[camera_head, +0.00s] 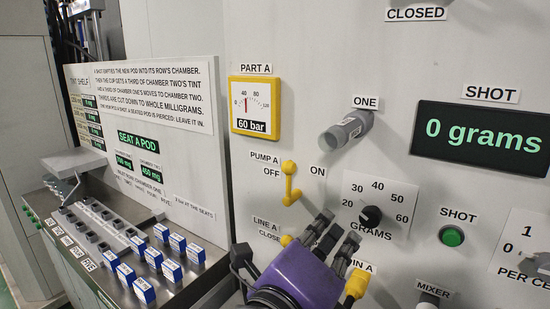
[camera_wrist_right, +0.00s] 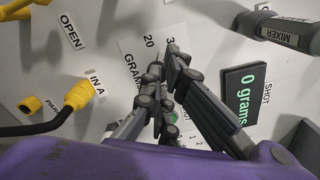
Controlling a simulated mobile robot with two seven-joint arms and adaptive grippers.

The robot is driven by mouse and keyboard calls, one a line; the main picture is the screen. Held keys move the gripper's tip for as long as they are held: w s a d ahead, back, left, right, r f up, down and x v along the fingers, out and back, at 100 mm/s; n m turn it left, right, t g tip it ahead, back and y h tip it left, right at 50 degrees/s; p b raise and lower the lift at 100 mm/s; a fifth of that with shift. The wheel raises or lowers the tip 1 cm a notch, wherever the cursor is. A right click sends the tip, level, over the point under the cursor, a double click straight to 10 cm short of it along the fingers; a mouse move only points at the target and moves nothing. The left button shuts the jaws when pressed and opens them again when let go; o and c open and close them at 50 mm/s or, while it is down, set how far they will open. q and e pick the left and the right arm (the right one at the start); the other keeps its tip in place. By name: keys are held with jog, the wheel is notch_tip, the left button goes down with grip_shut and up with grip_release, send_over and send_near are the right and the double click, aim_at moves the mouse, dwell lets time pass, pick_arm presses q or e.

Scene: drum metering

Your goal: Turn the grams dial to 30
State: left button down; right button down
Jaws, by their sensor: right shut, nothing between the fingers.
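The grams dial is a black round knob (camera_head: 371,216) on a white plate (camera_head: 400,192) marked 20, 30, 40, 50 and 60. Its pointer mark is too small to read surely; it seems to face the left side, near 20. My right gripper (camera_head: 340,232), with a purple body, is just left of and below the knob, apart from it in the picture. Its dark fingers are shut and empty. In the right wrist view my fingers (camera_wrist_right: 160,78) come together over the dial plate (camera_wrist_right: 135,45) and hide the knob. The shot display (camera_head: 480,137) reads 0 grams. My left gripper is not in view.
A yellow pump lever (camera_head: 290,184) and a grey chamber handle (camera_head: 345,131) stick out left of the dial. A green shot button (camera_head: 452,236) is right of the dial. Several blue-white pods (camera_head: 145,290) stand on the left shelf.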

aim_at(371, 216)
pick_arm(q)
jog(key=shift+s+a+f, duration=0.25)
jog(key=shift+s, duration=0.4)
pick_arm(e)
jog(key=x, duration=0.6)
jog(key=shift+w+d, duration=0.15)
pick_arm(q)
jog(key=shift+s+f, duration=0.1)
pick_arm(e)
jog(key=shift+d+f, duration=0.1)
jog(key=shift+f, duration=0.05)
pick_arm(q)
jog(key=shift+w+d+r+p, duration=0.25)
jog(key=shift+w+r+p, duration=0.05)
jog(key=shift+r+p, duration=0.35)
pick_arm(e)
jog(key=shift+d+r, duration=0.2)
jog(key=shift+r, duration=0.05)
